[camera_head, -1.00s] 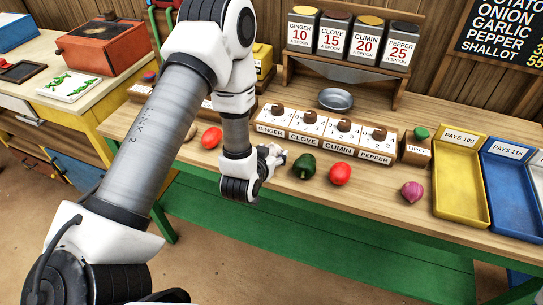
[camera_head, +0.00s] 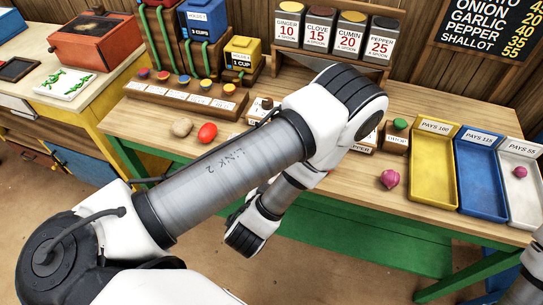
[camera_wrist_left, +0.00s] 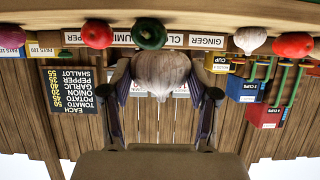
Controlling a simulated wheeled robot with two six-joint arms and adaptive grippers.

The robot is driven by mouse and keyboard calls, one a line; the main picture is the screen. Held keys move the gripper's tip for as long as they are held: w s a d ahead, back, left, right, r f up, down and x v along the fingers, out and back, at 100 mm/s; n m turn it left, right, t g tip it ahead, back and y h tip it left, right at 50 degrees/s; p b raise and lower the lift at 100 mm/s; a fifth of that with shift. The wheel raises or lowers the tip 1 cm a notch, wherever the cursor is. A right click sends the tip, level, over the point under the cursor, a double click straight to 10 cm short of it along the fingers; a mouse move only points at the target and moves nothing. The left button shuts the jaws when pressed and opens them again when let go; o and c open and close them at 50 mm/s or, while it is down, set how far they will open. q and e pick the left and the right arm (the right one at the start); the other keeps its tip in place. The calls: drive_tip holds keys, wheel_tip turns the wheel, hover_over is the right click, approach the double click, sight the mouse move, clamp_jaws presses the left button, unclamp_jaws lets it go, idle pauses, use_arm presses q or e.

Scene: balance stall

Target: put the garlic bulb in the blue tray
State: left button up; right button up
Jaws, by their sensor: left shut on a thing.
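The garlic bulb (camera_wrist_left: 161,72) is pale and papery. In the left wrist view, where the scene appears upside down, it sits between the two fingers of my left gripper (camera_wrist_left: 163,92), which is shut on it. In the head view my own left arm hides the bulb and the fingers. The blue tray (camera_head: 481,175), labelled PAYS 115, lies at the right of the counter and looks empty. My left arm's wrist is left of it, near the counter's front edge. My right gripper is not in view; only part of that arm shows at the lower right.
A yellow tray (camera_head: 437,170) stands left of the blue one. A white tray (camera_head: 520,200) with a pink bulb (camera_head: 520,172) stands right of it. A green pepper (camera_wrist_left: 149,34) and red tomato (camera_wrist_left: 97,34) lie on the counter.

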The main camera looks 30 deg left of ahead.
use_arm(q)
drive_tip(key=shift+s+d+r, duration=0.1)
drive_tip(key=shift+s+r, duration=0.05)
drive_tip(key=shift+s, duration=0.05)
drive_tip(key=shift+f, duration=0.25)
drive_tip(key=w+b, duration=0.1)
drive_tip(key=w, duration=0.1)
drive_tip(key=w+r+b, duration=0.1)
drive_tip(key=w+b, duration=0.1)
drive_tip(key=w+r+b, duration=0.1)
drive_tip(key=w, duration=0.2)
drive_tip(key=shift+b, duration=0.4)
drive_tip(key=shift+w+d+m+h+b, duration=0.2)
drive_tip(key=shift+w+h+b, duration=0.1)
drive_tip(key=shift+w, duration=0.15)
drive_tip(key=shift+w+d+m+h+b, duration=0.2)
drive_tip(key=shift+w+b, duration=0.1)
drive_tip(key=shift+w, duration=0.1)
drive_tip(key=shift+d+f+m+h, duration=0.45)
drive_tip(key=shift+d+m+h, duration=0.25)
drive_tip(key=shift+d+h, duration=0.15)
drive_tip(key=shift+d+f+p, duration=0.2)
drive_tip(key=shift+f+p, duration=0.05)
drive_tip(key=shift+p, duration=0.05)
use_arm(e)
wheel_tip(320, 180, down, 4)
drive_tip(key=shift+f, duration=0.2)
use_arm(q)
drive_tip(key=shift+r, duration=0.1)
